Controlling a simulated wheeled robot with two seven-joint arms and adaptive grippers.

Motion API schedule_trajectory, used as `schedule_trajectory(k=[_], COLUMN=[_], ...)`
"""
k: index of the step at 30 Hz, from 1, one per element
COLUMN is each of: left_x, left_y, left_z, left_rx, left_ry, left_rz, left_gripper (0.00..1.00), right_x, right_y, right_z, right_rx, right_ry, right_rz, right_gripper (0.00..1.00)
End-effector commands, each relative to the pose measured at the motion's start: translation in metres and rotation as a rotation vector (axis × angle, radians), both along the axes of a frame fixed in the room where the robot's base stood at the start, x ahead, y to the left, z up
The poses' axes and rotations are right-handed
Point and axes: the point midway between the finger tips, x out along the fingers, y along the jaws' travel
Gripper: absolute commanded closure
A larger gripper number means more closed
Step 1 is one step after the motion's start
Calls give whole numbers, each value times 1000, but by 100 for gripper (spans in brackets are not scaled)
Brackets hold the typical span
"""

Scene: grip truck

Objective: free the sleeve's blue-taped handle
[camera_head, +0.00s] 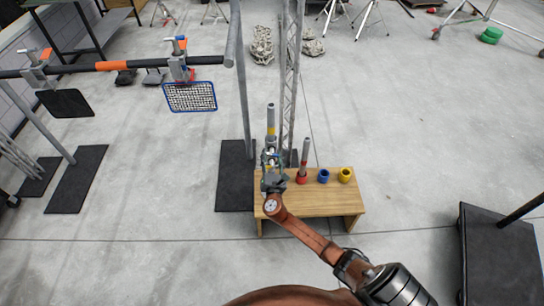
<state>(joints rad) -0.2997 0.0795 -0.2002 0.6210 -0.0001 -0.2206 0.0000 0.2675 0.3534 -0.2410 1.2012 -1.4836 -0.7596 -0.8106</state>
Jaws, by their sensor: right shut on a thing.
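A grey upright tube (271,115) with a yellow band stands at the near left of the wooden bench. The sleeve is around its lower part, largely hidden by my right gripper. My right gripper (271,158) is at this sleeve, shut on what seems to be its blue-taped handle; a small blue patch shows at the fingers. The handle's exact pose is too small and covered to tell. My left gripper is not in view.
A lattice truss and post stand close behind. A horizontal pipe (150,64) with clamps spans the left.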

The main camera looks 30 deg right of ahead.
Motion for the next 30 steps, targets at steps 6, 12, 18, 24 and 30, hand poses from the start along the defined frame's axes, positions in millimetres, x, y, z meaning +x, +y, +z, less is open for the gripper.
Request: schedule_trajectory(k=[6,12,18,24,30], left_x=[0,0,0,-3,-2], left_y=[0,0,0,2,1], left_z=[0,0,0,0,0], left_rx=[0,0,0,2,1], left_ry=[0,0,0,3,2], left_rz=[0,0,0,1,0], left_gripper=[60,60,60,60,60], right_x=[0,0,0,-6,-37], right_y=[1,0,0,4,23], right_z=[-1,-1,0,0,-2], right_rx=[1,2,1,2,4], right_ry=[2,1,0,-1,1], right_rz=[1,1,0,1,1], right_gripper=[54,41,39,39,39])
